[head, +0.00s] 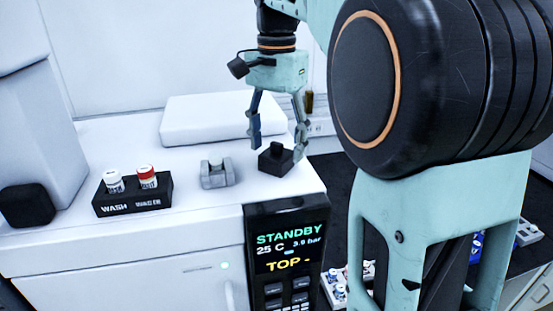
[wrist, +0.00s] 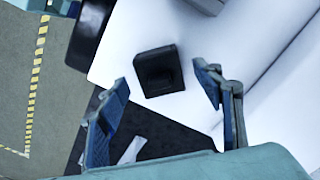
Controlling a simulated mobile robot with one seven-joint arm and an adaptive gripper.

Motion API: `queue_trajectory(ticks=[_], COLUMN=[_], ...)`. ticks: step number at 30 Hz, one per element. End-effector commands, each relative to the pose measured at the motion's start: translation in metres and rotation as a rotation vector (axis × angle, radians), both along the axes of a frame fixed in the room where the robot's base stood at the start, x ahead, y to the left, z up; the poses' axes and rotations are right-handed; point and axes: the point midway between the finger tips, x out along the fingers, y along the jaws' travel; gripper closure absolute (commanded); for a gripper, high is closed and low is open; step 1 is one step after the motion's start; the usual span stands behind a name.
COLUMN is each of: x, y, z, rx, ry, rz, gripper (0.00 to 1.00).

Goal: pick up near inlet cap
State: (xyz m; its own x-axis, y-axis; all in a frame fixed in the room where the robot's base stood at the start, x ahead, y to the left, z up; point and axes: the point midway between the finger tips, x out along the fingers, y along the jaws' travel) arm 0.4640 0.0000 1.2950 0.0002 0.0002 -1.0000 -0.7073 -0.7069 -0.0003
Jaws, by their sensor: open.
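A small black cap-like block (head: 276,160) with a square base and a raised knob sits on the white top of the instrument, near its right front corner. It also shows in the wrist view (wrist: 160,72). I take it for the inlet cap, but no label confirms this. My gripper (head: 278,144) is open and points down just above the block, with one finger to each side. In the wrist view the open fingers (wrist: 161,77) flank the block, with space on both sides. Nothing is held.
A grey holder with a pale round piece (head: 215,174) stands left of the block. Further left is a black rack (head: 134,203) with a white-capped and a red-capped bottle. A white slab (head: 212,118) lies behind. The display panel (head: 288,252) is below the front edge. A dark bench surface lies right.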

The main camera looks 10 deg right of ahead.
Motion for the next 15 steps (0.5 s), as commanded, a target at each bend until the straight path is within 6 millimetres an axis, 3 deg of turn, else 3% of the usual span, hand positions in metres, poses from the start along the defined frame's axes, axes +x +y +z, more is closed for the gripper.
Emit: queue_trajectory(ticks=[3, 11, 15], x=[-0.0006, -0.0002, -0.0002], y=[-0.0001, -0.0001, -0.0001], z=[-0.0123, -0.0154, -0.0154], rx=[-0.001, 0.000, 0.000], ry=[0.001, 0.000, 0.000], rz=[0.000, 0.000, 0.000], gripper=[0.39, 0.39, 0.51])
